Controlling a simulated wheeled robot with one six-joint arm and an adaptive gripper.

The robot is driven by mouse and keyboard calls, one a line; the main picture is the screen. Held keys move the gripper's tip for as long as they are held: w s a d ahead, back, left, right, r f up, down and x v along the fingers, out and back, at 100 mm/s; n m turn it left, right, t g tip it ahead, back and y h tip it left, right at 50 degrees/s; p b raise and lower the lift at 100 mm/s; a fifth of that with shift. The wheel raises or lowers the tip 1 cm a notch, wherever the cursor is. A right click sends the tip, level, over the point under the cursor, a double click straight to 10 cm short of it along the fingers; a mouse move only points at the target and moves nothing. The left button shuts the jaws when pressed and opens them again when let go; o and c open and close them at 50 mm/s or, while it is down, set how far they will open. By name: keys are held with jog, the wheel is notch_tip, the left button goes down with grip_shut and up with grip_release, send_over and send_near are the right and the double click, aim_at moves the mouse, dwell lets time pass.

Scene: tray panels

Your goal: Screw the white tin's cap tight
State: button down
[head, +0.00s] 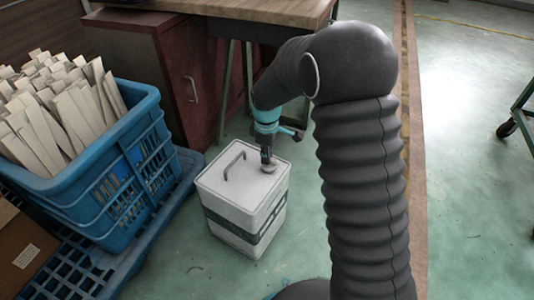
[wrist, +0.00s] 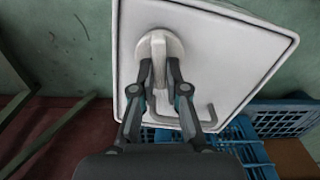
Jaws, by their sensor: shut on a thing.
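The white tin (head: 243,197) is a square white can with a dark band, standing upright on the green floor. A dark bar handle (head: 234,166) is on its top, and the tin's top also fills much of the wrist view (wrist: 225,60). The cap (wrist: 157,42) is a round off-white piece with a raised grip on the tin's top; in the head view the cap (head: 270,168) is partly hidden by the fingers. My gripper (head: 266,158) points down over the cap. In the wrist view my gripper (wrist: 160,68) has its two fingers closed on the cap's raised grip.
A blue crate (head: 115,200) full of pale slats stands left of the tin on a blue pallet (head: 75,262). A dark red cabinet (head: 170,75) and a wooden-topped table (head: 250,8) are behind. The floor right of the tin is clear up to my arm.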

jog(key=m+p, duration=0.1)
jog(key=m, duration=0.4)
jog(key=shift+w+d+m, duration=0.1)
jog(key=shift+m, duration=0.2)
jog(key=m+p, duration=0.1)
jog(key=m, duration=0.4)
jog(key=shift+w+d, duration=0.15)
jog(key=m, duration=0.5)
jog(key=shift+d+m, duration=0.15)
jog(key=shift+m, duration=0.25)
jog(key=shift+d+m+p, duration=0.1)
jog(key=shift+m+p, duration=0.25)
jog(key=shift+m, duration=1.85)
jog(key=c, duration=1.2)
grip_release()
jog(key=shift+r, duration=0.15)
